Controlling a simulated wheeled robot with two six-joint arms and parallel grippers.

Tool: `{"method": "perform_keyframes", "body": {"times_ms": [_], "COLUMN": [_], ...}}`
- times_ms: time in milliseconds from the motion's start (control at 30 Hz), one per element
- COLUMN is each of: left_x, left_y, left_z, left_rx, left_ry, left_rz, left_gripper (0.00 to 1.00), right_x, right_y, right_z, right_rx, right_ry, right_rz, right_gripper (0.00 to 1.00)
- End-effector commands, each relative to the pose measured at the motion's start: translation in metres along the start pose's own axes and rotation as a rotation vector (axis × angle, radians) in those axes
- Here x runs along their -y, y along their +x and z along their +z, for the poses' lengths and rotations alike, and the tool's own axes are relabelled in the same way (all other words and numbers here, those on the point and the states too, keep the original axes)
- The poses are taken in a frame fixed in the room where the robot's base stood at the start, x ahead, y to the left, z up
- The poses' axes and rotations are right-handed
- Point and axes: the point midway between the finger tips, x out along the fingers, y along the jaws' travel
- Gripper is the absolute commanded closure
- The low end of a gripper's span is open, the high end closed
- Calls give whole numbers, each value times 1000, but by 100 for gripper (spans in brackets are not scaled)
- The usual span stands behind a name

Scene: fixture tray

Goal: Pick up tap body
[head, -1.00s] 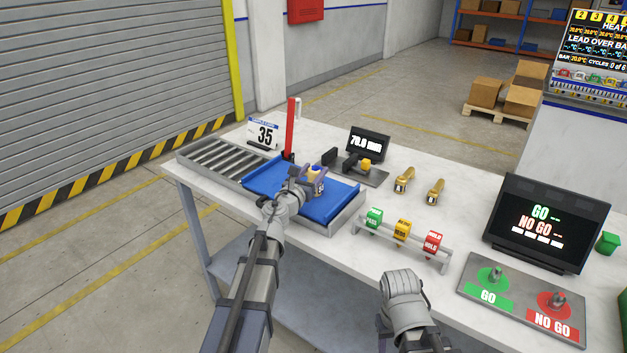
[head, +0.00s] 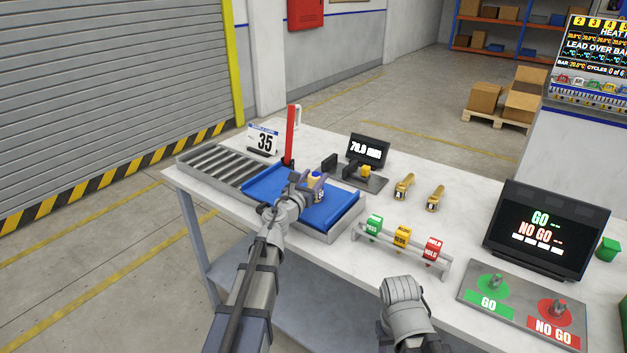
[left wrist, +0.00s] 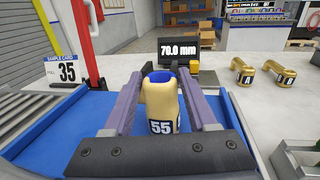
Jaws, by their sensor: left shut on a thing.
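The tap body (left wrist: 161,100) is a tan-gold fitting with a blue top opening and a label reading 55. It stands about upright between the purple-grey fingers of my left gripper (left wrist: 163,108), which is shut on it. In the head view the tap body (head: 316,183) is small and partly hidden by the left gripper (head: 312,185), over the blue tray (head: 272,185). Whether its base touches the tray is hidden. Of my right arm only a grey link shows at the bottom; its gripper is out of view.
Grey rollers (head: 222,166) and a red post (head: 290,135) flank the tray. Behind stand a 70.0 mm gauge display (head: 368,151) and two brass fittings, A (head: 403,187) and another (head: 435,199). A rack of coloured tags (head: 402,240) stands to the right.

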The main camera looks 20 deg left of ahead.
Motion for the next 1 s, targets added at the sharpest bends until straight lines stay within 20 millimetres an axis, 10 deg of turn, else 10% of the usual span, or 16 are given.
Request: {"method": "perform_keyframes", "body": {"times_ms": [700, 1000], "left_x": [0, 0], "left_y": [0, 0], "left_z": [90, 98], "left_rx": [1, 1], "left_ry": [0, 0], "left_rz": [0, 0], "left_gripper": [100, 100], "right_x": [-8, -9], "right_y": [-89, -98], "right_z": [5, 6], "right_rx": [0, 0], "right_ry": [1, 0], "right_rz": [0, 0], "right_gripper": [50, 50]}}
